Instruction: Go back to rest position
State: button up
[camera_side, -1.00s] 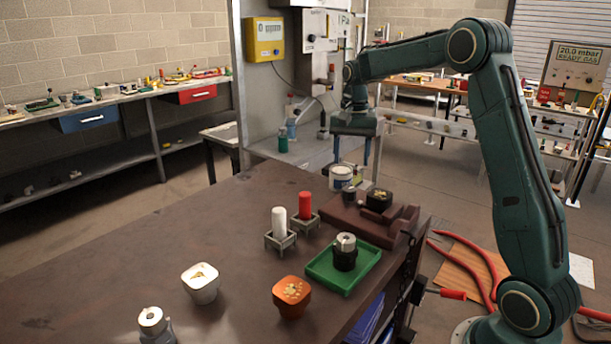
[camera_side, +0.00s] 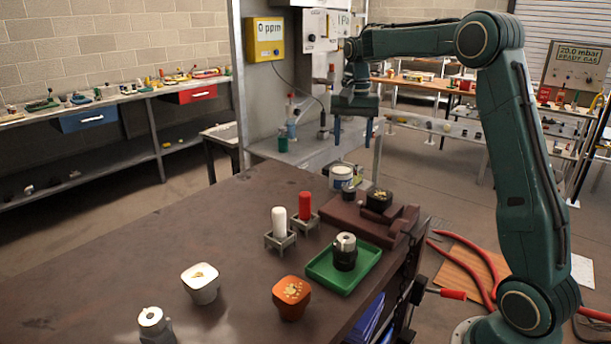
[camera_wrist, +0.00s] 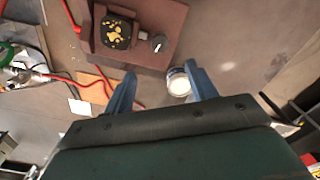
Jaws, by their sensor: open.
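My gripper (camera_side: 352,132) is open and empty, with its two blue fingers pointing down in the side view. It hangs in the air above the far end of the brown table. In the wrist view my gripper (camera_wrist: 158,82) shows its fingers spread apart. A white tin (camera_side: 341,178) stands on the table below it; the tin (camera_wrist: 179,82) appears between the fingers in the wrist view, lower down and apart from them.
A brown block fixture (camera_side: 350,217) holds a black box of gold pieces (camera_side: 379,200). A green tray (camera_side: 324,273) carries a black and silver fitting (camera_side: 345,252). White and red cylinders, a white cup (camera_side: 201,284) and an orange cup (camera_side: 291,298) stand nearby. A grey panel rises behind.

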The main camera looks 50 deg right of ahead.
jog(key=s+a+r+n+t, duration=0.1)
jog(key=s+a+r+n, duration=0.2)
jog(key=s+a, duration=0.35)
jog(key=s+a+r+n+t, duration=0.2)
jog(key=s+a+r+n, duration=0.1)
jog(key=s+a, duration=0.3)
jog(key=s+a+f+n+t, duration=0.1)
jog(key=s+a+f+n, duration=0.2)
jog(key=s, duration=0.4)
jog(key=s+a+f+n+t, duration=0.1)
jog(key=s+a+f+n, duration=0.2)
jog(key=s+a, duration=0.2)
jog(key=shift+s+a, duration=0.2)
jog(key=shift+s, duration=0.7)
